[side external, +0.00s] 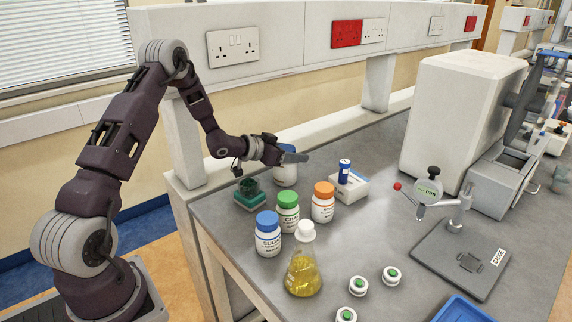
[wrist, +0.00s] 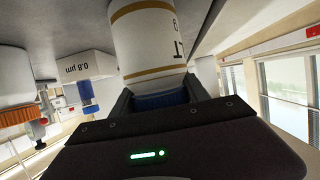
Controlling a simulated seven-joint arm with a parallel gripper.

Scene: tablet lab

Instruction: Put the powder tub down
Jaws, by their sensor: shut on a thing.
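The powder tub (side external: 285,174) is white with a blue lid and stands upright near the back left of the bench, partly hidden behind my gripper. My gripper (side external: 288,157) reaches in from the left and is shut on the tub at its lid. In the wrist view the white tub (wrist: 148,42) with gold bands fills the top middle, upside down in the picture. Its blue lid (wrist: 160,101) sits between the two dark fingers of my gripper (wrist: 160,108). I cannot tell whether the tub's base touches the bench.
Blue-, green- and orange-capped bottles (side external: 268,240) stand in front, with a flask of yellow liquid (side external: 303,275). A white box (side external: 348,187) bearing a blue cylinder is to the right.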

